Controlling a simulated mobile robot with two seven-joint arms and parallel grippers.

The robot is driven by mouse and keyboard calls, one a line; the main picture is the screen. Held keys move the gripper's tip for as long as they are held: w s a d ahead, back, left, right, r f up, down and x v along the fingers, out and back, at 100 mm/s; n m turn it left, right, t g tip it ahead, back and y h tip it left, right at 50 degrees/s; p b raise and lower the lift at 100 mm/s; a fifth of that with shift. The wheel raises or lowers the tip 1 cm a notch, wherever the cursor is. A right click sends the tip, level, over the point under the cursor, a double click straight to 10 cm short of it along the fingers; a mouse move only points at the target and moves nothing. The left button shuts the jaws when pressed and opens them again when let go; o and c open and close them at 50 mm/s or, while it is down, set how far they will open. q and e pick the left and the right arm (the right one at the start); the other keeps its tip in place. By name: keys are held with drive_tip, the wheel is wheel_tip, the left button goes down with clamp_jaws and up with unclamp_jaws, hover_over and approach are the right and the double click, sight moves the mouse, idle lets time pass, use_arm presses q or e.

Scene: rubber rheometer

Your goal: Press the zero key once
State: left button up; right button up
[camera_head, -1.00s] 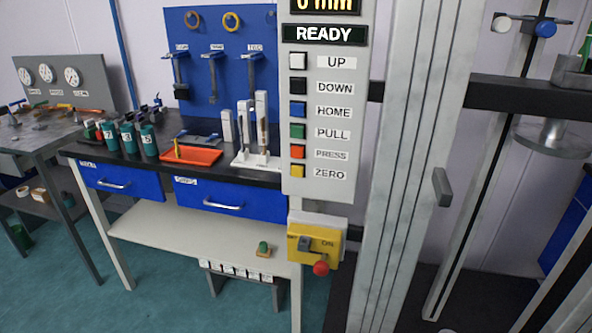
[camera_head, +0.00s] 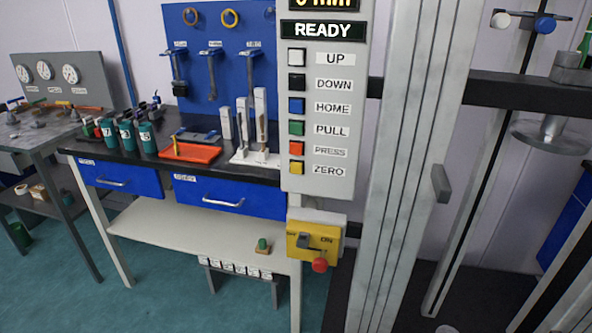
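The zero key (camera_head: 296,168) is a small yellow square at the bottom of the key column on the grey control panel (camera_head: 322,190). The label ZERO (camera_head: 329,169) is to its right. Above it are the red PRESS key (camera_head: 296,149), green PULL key (camera_head: 296,128), blue HOME key (camera_head: 296,106), black DOWN key (camera_head: 297,83) and white UP key (camera_head: 297,57). The display (camera_head: 322,30) reads READY, with a millimetre readout cut off at the top edge. Neither of my grippers shows in the head view.
A yellow switch box (camera_head: 313,241) with a red knob (camera_head: 320,265) is below the panel. The machine's pale column (camera_head: 405,170) stands to the right. A bench with blue drawers (camera_head: 230,197), cups and an orange tray (camera_head: 190,152) is at the left. Floor in front is clear.

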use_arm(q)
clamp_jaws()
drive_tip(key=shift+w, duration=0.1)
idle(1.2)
